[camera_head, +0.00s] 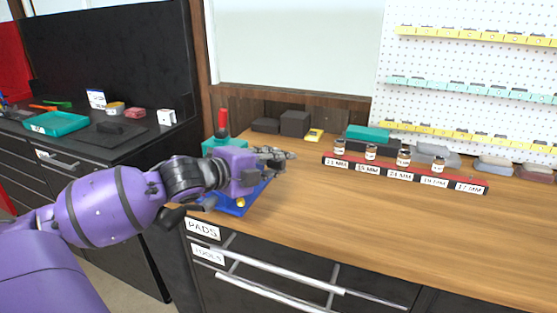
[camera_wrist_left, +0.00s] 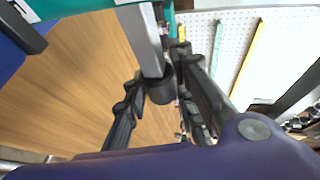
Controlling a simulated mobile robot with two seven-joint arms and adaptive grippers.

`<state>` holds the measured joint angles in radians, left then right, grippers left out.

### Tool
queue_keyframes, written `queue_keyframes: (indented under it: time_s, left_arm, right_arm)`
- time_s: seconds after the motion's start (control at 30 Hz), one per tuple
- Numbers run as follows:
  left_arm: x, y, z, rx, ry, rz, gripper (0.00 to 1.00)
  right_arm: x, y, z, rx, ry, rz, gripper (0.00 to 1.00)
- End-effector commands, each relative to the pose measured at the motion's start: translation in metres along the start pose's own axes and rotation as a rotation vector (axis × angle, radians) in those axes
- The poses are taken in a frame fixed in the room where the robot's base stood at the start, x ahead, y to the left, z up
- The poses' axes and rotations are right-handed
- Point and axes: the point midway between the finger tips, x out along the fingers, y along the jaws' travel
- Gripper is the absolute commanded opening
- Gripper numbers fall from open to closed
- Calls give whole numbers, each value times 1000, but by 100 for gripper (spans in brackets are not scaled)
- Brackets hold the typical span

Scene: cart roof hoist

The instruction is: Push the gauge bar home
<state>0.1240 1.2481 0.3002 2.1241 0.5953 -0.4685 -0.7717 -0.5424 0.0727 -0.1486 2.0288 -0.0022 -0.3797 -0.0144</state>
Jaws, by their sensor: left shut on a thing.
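My left gripper (camera_head: 284,155) is over the near left part of the wooden bench and points right. In the left wrist view its fingers (camera_wrist_left: 160,95) are closed around the dark round end of a light grey bar (camera_wrist_left: 143,38), which appears to be the gauge bar. The bar runs up out of that view towards a teal part (camera_wrist_left: 90,13). In the head view my gripper and wrist hide the bar. A blue base (camera_head: 236,207) and a teal block (camera_head: 218,144) with a red handle (camera_head: 223,121) are partly behind my arm. My right gripper is not in view.
A red rack (camera_head: 458,183) with several small jars and millimetre labels stands at mid-bench. Dark boxes (camera_head: 295,123) and a yellow item (camera_head: 314,135) sit at the back. The bench front right is clear. A black counter (camera_head: 87,145) with a teal tray (camera_head: 56,124) is at left.

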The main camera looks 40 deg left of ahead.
Motion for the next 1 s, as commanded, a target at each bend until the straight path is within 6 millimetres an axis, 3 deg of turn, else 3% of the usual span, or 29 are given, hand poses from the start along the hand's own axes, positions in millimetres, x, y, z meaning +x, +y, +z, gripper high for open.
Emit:
queue_keyframes:
  time_s: [0.1,0.37,0.4,0.53,1.0]
  left_arm:
    - [-4,-4,7,5,-5,0,0]
    - [-3,0,9,4,-6,2,0]
    - [-3,0,8,4,-6,2,27]
    - [-3,0,8,3,-4,2,43]
    - [-13,1,8,2,-4,3,43]
  right_arm:
    - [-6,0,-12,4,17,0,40]
    - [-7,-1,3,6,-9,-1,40]
    - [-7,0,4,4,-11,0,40]
    - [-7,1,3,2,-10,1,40]
    - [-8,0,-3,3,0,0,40]
